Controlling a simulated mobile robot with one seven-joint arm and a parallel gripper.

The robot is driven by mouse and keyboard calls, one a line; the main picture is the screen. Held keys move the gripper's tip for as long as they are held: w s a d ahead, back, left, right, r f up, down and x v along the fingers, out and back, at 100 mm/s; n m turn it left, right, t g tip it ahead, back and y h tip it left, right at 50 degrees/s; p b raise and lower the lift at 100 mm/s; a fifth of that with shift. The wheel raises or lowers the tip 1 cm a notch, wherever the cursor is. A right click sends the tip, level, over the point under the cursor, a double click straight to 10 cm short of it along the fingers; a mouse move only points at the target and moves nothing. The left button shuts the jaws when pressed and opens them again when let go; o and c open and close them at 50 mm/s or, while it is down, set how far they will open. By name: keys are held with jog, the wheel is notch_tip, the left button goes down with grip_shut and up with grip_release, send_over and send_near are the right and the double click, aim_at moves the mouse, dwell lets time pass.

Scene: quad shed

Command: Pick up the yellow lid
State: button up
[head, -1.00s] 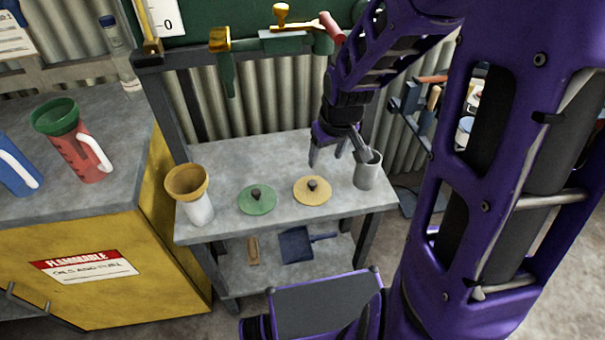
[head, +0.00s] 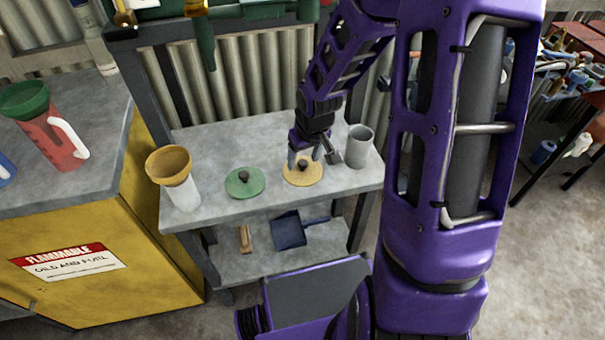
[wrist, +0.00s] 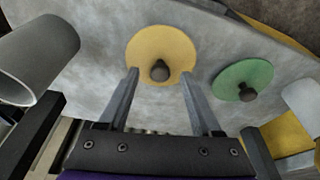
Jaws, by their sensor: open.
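The yellow lid (head: 303,178) is a flat disc with a dark round knob, lying on the grey workbench. It also shows in the wrist view (wrist: 160,44), with its knob between and just beyond the fingertips. My gripper (head: 311,158) is open and empty, close over the lid in the head view. In the wrist view my gripper (wrist: 159,80) has its two fingers spread on either side of the knob. Whether the fingers touch the lid I cannot tell.
A green lid (head: 245,182) lies left of the yellow one. A grey cup (head: 360,148) stands close on the right. A white container with a yellow funnel (head: 170,163) stands at the bench's left end. A dustpan (head: 289,230) and a brush (head: 245,238) lie on the lower shelf.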

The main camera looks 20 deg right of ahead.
jog(key=shift+w+f, duration=0.15)
jog(key=shift+f, duration=0.25)
jog(key=shift+c, duration=0.2)
grip_shut()
jog(key=shift+r, duration=0.1)
